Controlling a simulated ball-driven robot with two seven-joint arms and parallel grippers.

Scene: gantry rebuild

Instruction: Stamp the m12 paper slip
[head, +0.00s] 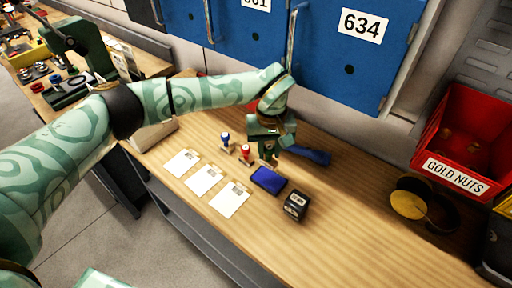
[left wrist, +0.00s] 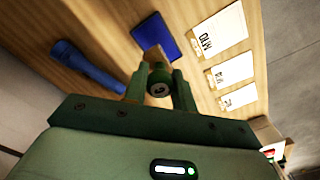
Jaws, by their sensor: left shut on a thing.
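Three white paper slips lie in a row on the wooden bench: a left one (head: 182,163), a middle one (head: 203,180) and a right one (head: 230,199). In the left wrist view the nearest slip (left wrist: 222,30) seems to read M10; the other labels are too small to read surely. My left gripper (head: 270,152) is shut on a stamp with a round green knob (left wrist: 159,88), beside the blue ink pad (head: 268,180). The pad also shows in the left wrist view (left wrist: 155,36). Whether the stamp touches anything is unclear. My right gripper is out of view.
A blue-handled stamp (head: 226,139) and a red-handled stamp (head: 245,152) stand left of my gripper. A blue flashlight (head: 314,156) lies behind it. A black box (head: 296,205) sits right of the pad. A red bin (head: 470,130) stands far right. The front right bench is clear.

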